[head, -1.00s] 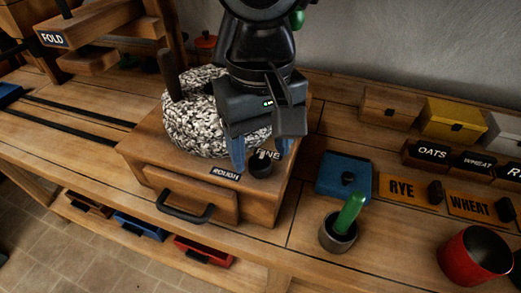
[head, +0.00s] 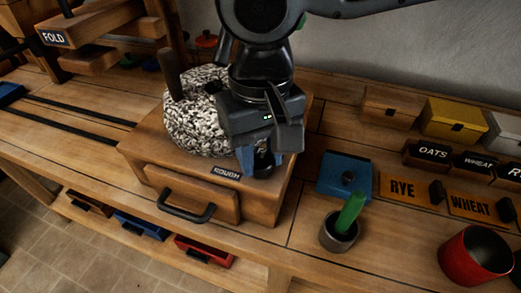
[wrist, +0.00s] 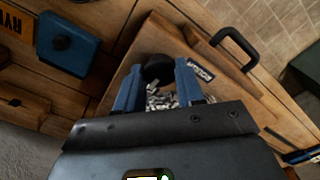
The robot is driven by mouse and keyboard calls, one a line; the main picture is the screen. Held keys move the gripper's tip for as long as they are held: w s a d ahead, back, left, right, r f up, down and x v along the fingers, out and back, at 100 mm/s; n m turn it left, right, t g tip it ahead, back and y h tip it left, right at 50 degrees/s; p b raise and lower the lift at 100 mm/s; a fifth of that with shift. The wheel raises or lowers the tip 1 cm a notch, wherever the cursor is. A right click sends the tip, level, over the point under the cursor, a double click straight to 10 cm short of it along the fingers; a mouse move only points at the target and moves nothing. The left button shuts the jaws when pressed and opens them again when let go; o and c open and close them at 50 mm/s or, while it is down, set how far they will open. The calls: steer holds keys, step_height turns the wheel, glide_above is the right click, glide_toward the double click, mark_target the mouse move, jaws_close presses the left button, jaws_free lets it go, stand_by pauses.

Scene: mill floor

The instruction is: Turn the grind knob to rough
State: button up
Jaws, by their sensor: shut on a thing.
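The black grind knob (head: 263,162) sits on the front right of the wooden mill box (head: 207,210), below the speckled millstone (head: 190,118). The ROUGH label (head: 226,172) is to the left of the knob. The FINE label is hidden behind my gripper in the head view. My gripper (head: 261,160) points down with its blue fingers on either side of the knob, shut on it. In the wrist view the knob (wrist: 158,68) shows between the two blue fingertips, with the ROUGH label (wrist: 201,71) beside one finger.
A drawer handle (head: 186,210) sticks out at the mill's front. A blue box (head: 345,176), a cup with a green-handled tool (head: 340,236) and a red pot (head: 475,256) stand to the right.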

steer(key=shift+c, duration=0.5)
steer(key=shift+r+n+p, duration=0.1)
steer(key=shift+n+p, duration=0.2)
steer(key=shift+p, duration=0.1)
steer(key=n+p, duration=0.2)
steer(key=shift+r+n, duration=0.1)
steer(key=shift+n, duration=0.3)
steer(key=n+p, duration=0.3)
steer(key=n, duration=0.2)
steer(key=n+p, duration=0.1)
steer(key=n, duration=0.3)
steer(key=shift+n, duration=0.4)
steer(key=shift+f+n, duration=0.2)
steer(key=shift+n, duration=2.1)
